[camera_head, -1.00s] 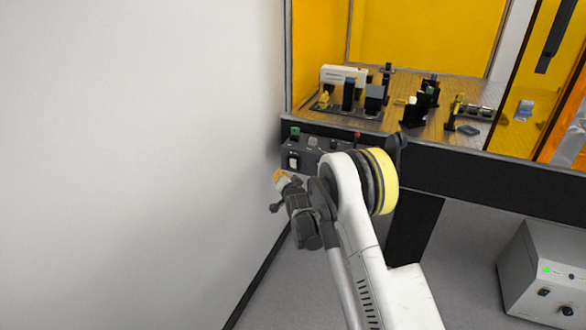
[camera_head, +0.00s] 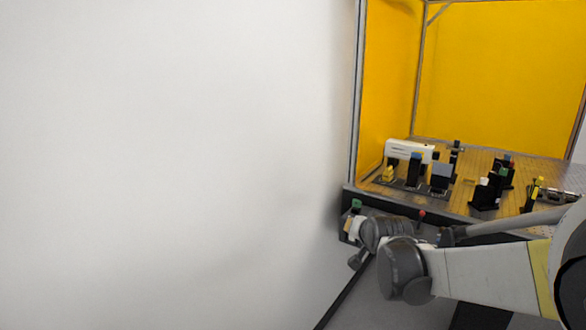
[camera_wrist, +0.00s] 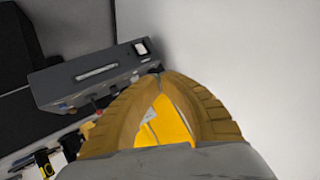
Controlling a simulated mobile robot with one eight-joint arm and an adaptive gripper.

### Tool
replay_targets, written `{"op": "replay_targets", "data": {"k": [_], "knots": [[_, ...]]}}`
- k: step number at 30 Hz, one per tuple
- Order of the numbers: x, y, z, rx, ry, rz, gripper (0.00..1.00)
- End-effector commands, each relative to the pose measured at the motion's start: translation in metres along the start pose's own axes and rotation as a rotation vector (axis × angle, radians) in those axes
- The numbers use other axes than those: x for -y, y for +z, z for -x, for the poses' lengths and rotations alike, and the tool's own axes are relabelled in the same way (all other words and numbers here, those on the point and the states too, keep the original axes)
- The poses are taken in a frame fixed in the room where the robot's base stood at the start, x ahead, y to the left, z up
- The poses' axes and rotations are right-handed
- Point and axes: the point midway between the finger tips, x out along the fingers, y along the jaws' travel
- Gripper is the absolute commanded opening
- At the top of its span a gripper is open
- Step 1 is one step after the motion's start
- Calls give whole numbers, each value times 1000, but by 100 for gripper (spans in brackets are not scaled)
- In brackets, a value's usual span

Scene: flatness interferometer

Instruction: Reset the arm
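My arm (camera_head: 490,275) reaches in from the right edge in the head view, its wrist near the enclosure's front left corner. My gripper (camera_head: 348,226) shows there as a small tan end by the wall, partly hidden by the wrist. In the wrist view the tan fingers of my gripper (camera_wrist: 160,77) curve together and meet at their tips. Yellow shows in the gap behind the tips, with nothing clearly held. A grey control box (camera_wrist: 85,75) with a white switch lies beyond the fingers, apparently apart from them.
A white wall (camera_head: 170,160) fills the left, close to my gripper. The yellow enclosure (camera_head: 500,70) stands at the right, with an optical table (camera_head: 460,205) bearing several mounts (camera_head: 440,178). A green button (camera_head: 356,204) and a red one (camera_head: 422,213) show at the table's front.

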Motion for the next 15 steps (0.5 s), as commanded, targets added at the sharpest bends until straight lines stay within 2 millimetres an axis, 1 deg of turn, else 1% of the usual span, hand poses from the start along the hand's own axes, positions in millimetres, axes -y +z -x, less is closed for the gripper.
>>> {"op": "replay_targets", "data": {"k": [1, 2, 3, 5, 6, 8, 9, 11, 12, 15], "knots": [[-3, 4, 28, 24, 12, 26, 0], [-5, 8, 44, 42, 19, 45, 0], [-8, 14, 64, 64, 29, 69, 0], [-13, 25, 95, 98, 42, 105, 0], [-17, 34, 115, 121, 50, 129, 0], [-24, 49, 144, 156, 61, 166, 0], [-29, 60, 163, 178, 67, 189, 0], [-38, 79, 190, 214, 77, 225, 0], [-44, 92, 206, 237, 82, 248, 0], [-59, 125, 243, 293, 92, 302, 0]]}}
